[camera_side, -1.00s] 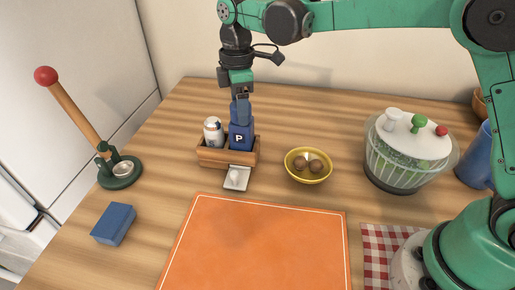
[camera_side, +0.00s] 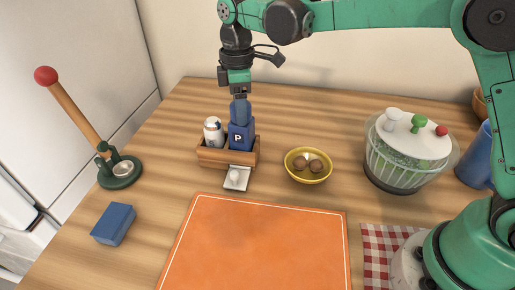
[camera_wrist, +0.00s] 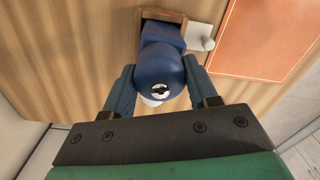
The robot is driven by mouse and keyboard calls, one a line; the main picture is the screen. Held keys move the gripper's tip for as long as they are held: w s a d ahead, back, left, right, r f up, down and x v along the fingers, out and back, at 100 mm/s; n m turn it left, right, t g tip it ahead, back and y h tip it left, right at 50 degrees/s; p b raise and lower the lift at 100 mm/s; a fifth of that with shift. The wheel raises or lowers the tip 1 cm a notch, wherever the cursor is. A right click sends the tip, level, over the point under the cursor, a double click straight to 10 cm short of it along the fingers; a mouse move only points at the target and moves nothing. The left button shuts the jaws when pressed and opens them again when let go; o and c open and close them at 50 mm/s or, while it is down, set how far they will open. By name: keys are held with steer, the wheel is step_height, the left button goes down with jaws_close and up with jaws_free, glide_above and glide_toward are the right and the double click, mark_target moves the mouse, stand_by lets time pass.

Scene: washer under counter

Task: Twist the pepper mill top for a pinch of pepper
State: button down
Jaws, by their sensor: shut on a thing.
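The blue pepper mill (camera_side: 239,137), marked with a P, stands upright in the right part of a wooden caddy (camera_side: 214,158). My gripper (camera_side: 240,103) points straight down over it, with its fingers at the mill's top. In the wrist view, the blue fingers of my gripper (camera_wrist: 160,88) are shut on either side of the mill's rounded top (camera_wrist: 162,72), which has a metal piece at its centre. A small white dish (camera_side: 237,185) with a pale round thing in it lies in front of the caddy. Any ground pepper is too small to see.
A white shaker (camera_side: 213,132) stands left of the mill in the caddy. A yellow bowl (camera_side: 296,176) sits to the right, then a lidded salad spinner (camera_side: 400,172). An orange mat (camera_side: 258,250) lies in front.

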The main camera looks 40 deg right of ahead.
steer(key=shift+m, duration=0.3)
steer(key=shift+m, duration=8)
steer(key=shift+c, duration=1.1)
jaws_free()
